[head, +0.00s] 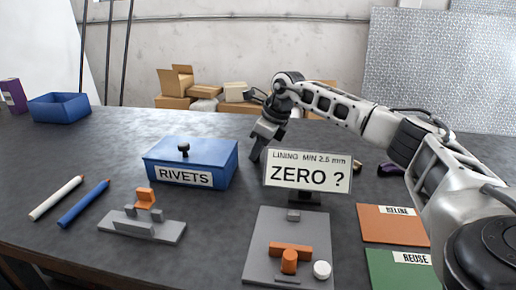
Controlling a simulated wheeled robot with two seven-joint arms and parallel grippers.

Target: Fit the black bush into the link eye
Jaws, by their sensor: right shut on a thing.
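My right gripper (260,147) points down behind the lining sign, just right of the blue rivets box. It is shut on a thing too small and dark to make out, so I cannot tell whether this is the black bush. I cannot pick out the black bush or the link eye for certain elsewhere. A dark, rounded object (391,168) lies partly hidden behind my right arm. My left gripper is not in view.
The blue rivets box (158,156) and lining sign (308,160) stand mid-table. In front are a grey fixture (171,233) with an orange block, a grey plate (259,237) and a white disc (322,270). Orange (390,229) and green (395,275) mats lie right.

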